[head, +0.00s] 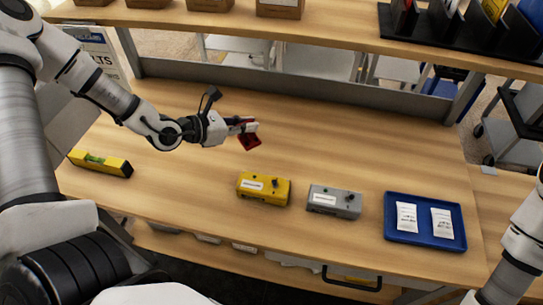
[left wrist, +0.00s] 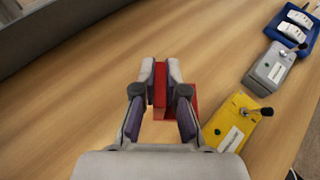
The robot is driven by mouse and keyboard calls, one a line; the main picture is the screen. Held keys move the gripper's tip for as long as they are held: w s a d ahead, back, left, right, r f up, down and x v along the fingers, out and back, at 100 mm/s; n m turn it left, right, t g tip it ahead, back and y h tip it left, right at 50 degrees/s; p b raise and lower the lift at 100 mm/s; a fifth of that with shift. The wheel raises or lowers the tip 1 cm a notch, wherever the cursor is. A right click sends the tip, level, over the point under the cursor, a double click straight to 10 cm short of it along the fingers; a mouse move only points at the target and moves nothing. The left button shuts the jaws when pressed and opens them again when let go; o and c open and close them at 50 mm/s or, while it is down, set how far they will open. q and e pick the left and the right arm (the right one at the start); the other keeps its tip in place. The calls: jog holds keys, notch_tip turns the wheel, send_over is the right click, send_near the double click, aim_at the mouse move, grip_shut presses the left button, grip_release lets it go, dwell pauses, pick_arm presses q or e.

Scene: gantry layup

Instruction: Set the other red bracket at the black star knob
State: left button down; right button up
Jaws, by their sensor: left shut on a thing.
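A red bracket (head: 249,142) is held in my left gripper (head: 244,127) above the middle of the table. In the left wrist view the bracket (left wrist: 160,88) shows as an upright strip between the fingertips, with another red part at their right. My left gripper (left wrist: 160,80) is shut on it. A yellow box (head: 264,188) and a grey box (head: 334,201) stand nearer the front edge; the yellow box (left wrist: 233,123) is to the right in the left wrist view. Both carry small dark controls; I cannot tell which is the black star knob. My right gripper is out of view.
A blue tray (head: 425,241) with two white packets lies right of the grey box. A yellow level (head: 101,163) lies at the left. A shelf (head: 330,34) with boxes runs across the back. The table around the held bracket is clear.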

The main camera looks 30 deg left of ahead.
aim_at(249, 157)
pick_arm(q)
jog(key=shift+w+r, duration=0.1)
jog(key=shift+w, duration=0.3)
jog(key=f+b, duration=0.1)
jog(key=f, duration=0.3)
jog(key=f+b, duration=0.1)
jog(key=f, duration=0.4)
jog(key=shift+s+a, duration=0.1)
jog(key=shift+a, duration=0.1)
jog(key=shift+a+f, duration=0.15)
jog(key=shift+f, duration=0.2)
jog(key=c, duration=1.7)
grip_release()
jog(key=shift+f+b, duration=0.1)
jog(key=shift+b, duration=0.25)
jog(key=o, duration=0.5)
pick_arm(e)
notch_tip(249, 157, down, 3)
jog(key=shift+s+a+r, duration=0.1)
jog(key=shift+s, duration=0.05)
